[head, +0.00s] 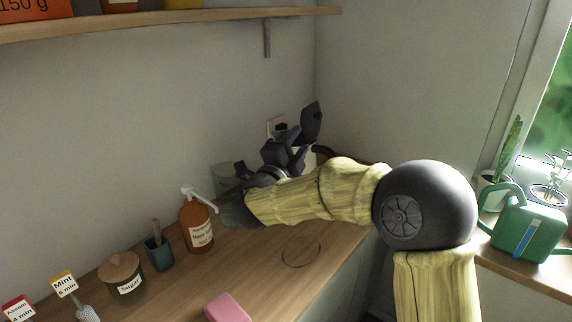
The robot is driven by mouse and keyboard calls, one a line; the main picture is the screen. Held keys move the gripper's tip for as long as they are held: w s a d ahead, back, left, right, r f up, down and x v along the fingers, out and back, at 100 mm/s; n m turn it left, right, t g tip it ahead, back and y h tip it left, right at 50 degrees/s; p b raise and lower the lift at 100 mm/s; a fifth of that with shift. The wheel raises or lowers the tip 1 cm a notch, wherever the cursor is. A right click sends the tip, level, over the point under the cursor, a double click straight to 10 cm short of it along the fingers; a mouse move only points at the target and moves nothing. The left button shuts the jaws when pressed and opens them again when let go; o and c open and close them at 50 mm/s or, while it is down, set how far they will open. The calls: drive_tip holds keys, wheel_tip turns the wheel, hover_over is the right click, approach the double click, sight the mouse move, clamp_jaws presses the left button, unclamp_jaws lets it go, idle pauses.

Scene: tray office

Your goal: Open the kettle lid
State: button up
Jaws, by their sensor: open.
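My gripper (297,128) is at the back corner of the wooden counter, its dark fingers apart and pointing up and away from me. I see nothing between them. I cannot clearly make out the kettle or its lid. A small pale patch and a dark curved piece (328,152) show just behind my gripper and forearm, and may be part of the kettle. My wrist and forearm hide most of that corner, so I cannot tell whether the lid is open or shut.
An amber pump bottle (197,226) and a grey-green container (226,178) stand left of my wrist. A sugar jar (122,274), a teal cup (158,252) and a pink block (227,308) are nearer. A shelf (180,20) runs above. A green watering can (528,232) stands right.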

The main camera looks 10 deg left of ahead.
drive_tip(key=v, duration=0.6)
drive_tip(key=shift+s+b, duration=0.25)
drive_tip(key=shift+b, duration=0.05)
drive_tip(key=shift+f, duration=0.1)
